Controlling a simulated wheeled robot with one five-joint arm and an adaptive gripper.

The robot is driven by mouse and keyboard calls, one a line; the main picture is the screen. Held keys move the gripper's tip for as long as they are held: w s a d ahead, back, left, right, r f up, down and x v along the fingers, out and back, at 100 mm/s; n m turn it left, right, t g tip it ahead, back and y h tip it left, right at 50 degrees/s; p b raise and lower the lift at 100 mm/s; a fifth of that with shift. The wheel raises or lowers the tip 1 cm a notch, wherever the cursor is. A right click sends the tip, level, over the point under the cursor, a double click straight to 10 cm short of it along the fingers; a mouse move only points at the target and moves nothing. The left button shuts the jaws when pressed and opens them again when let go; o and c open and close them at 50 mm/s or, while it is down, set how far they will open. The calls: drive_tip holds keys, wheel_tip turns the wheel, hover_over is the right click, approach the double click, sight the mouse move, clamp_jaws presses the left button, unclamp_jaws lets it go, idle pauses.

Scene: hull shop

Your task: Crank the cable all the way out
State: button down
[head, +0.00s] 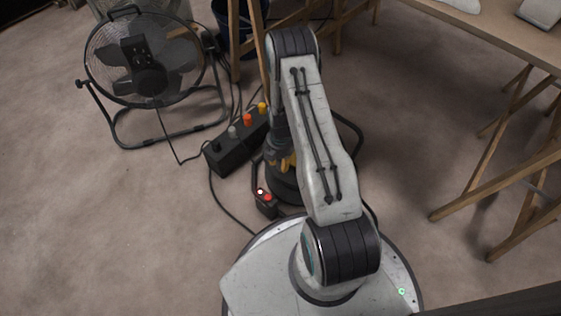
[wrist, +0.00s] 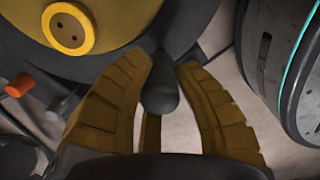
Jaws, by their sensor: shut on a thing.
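The cable reel (head: 287,190) stands on the floor just beyond my base, a dark drum mostly hidden behind my arm in the head view. The dark crank handle (wrist: 159,92) sticks out between the two yellow-brown fingers of my gripper (wrist: 165,72). The gripper is shut on the handle. Yellow parts show beside my arm in the head view, but the handle itself is hidden there.
A black box with coloured plugs (head: 236,152) lies left of the reel. A small box with red and white tops (head: 265,204) is nearer. Cables run over the floor. A floor fan (head: 150,60) stands at back left, and a trestle table (head: 490,40) at right.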

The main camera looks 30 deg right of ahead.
drive_tip(key=c, duration=0.9)
unclamp_jaws()
drive_tip(key=shift+s+d, duration=0.1)
drive_tip(key=shift+d, duration=0.05)
drive_tip(key=shift+r, duration=0.15)
drive_tip(key=shift+r, duration=0.3)
wheel_tip(320, 180, up, 11)
drive_tip(key=shift+r, duration=0.1)
